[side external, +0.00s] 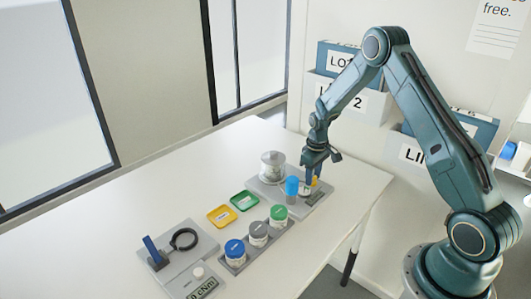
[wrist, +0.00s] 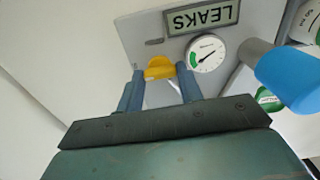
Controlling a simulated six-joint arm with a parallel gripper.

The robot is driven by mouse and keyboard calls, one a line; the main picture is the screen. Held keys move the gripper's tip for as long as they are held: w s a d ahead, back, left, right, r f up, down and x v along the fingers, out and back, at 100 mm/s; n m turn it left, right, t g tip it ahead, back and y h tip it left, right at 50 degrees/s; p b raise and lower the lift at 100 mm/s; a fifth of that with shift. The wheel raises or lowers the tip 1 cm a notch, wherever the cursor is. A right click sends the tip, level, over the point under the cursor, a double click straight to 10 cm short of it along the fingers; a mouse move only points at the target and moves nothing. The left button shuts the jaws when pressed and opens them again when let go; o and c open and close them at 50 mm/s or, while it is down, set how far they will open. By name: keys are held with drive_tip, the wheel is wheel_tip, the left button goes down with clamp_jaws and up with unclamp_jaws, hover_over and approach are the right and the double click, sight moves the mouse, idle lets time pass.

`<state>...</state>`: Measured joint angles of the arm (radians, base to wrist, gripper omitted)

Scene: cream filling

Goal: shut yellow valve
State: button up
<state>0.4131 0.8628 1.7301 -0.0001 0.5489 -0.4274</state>
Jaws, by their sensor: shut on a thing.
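The yellow valve (wrist: 160,68) sits between the fingertips of my gripper (wrist: 163,75) in the wrist view, on a grey plate (wrist: 150,20). My gripper is shut on it. In the side view only a bit of yellow (side external: 314,182) shows beside my gripper (side external: 312,172); most of the valve is hidden. A round gauge (wrist: 206,54) with a green sector and a dark needle is next to the valve. A display reading LEAKS (wrist: 202,17) is on the same plate.
A blue cylinder (side external: 291,186) and a clear jar-like vessel (side external: 272,166) stand close to my gripper. A rack of lidded jars (side external: 258,233), a yellow tray (side external: 221,215) and a green tray (side external: 244,200) lie nearer. The table's left part is clear.

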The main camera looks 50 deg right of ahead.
drive_tip(key=o, duration=1)
drive_tip(key=shift+r, duration=0.2)
wheel_tip(320, 180, up, 14)
drive_tip(key=shift+f, duration=0.25)
drive_tip(key=shift+r, duration=0.1)
